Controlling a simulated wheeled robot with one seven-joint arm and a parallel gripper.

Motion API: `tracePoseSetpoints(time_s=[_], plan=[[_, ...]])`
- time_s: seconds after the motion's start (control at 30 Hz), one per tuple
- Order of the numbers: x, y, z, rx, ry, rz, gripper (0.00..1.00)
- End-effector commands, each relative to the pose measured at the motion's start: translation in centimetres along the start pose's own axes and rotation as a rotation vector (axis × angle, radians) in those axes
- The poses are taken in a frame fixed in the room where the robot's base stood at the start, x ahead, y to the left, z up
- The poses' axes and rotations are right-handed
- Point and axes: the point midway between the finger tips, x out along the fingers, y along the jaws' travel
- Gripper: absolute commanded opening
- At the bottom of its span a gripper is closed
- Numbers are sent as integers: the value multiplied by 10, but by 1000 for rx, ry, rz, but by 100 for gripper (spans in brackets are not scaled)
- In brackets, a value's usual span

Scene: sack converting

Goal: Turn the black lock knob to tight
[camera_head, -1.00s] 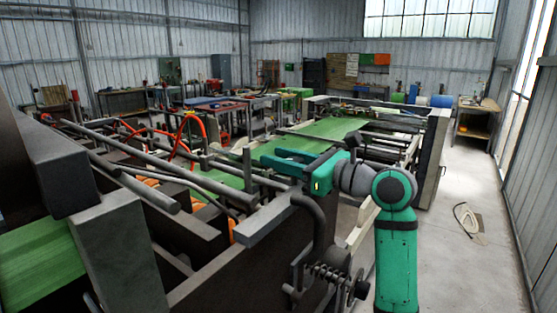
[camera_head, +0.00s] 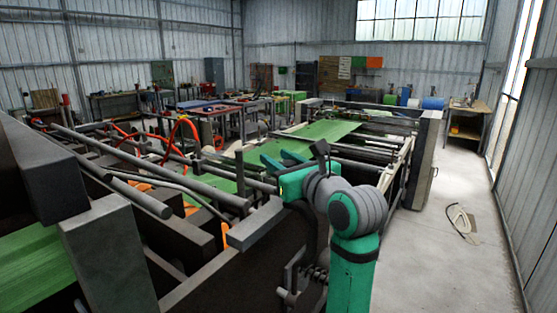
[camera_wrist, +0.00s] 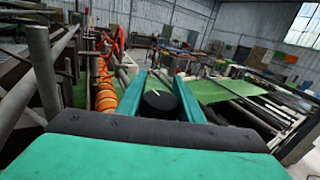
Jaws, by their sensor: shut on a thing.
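The black lock knob (camera_wrist: 160,103) shows in the wrist view as a round black cap with a white line on its face. It sits between the two teal fingers of my gripper (camera_wrist: 160,82), near their base. My gripper is shut on the knob. The white line lies almost level, tilted slightly. In the head view my gripper (camera_head: 281,161) reaches over the machine's near side, pointing away and to the left. The knob cannot be made out there. No tight marking is readable.
Grey rollers and bars (camera_head: 150,165) of the machine lie left of my arm. Green sheet material (camera_head: 318,131) runs behind the gripper. Orange rings (camera_wrist: 104,85) line a shaft left of the fingers. The concrete floor at right is mostly clear, with a coiled hose (camera_head: 461,220) on it.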

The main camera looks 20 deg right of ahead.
Motion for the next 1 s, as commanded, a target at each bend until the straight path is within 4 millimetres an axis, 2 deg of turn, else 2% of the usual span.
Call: tracePoseSetpoints(time_s=[0.27,0.3,0.37,0.77,0.87,1.0], plan=[[0,-1,-1,0,3,-1,11],[1,-1,-1,0,3,-1,38],[1,-1,-1,0,3,-1,52],[-5,0,-1,0,2,0,52],[-18,-1,0,-1,0,-1,52],[-44,-1,0,0,-1,-2,52]])
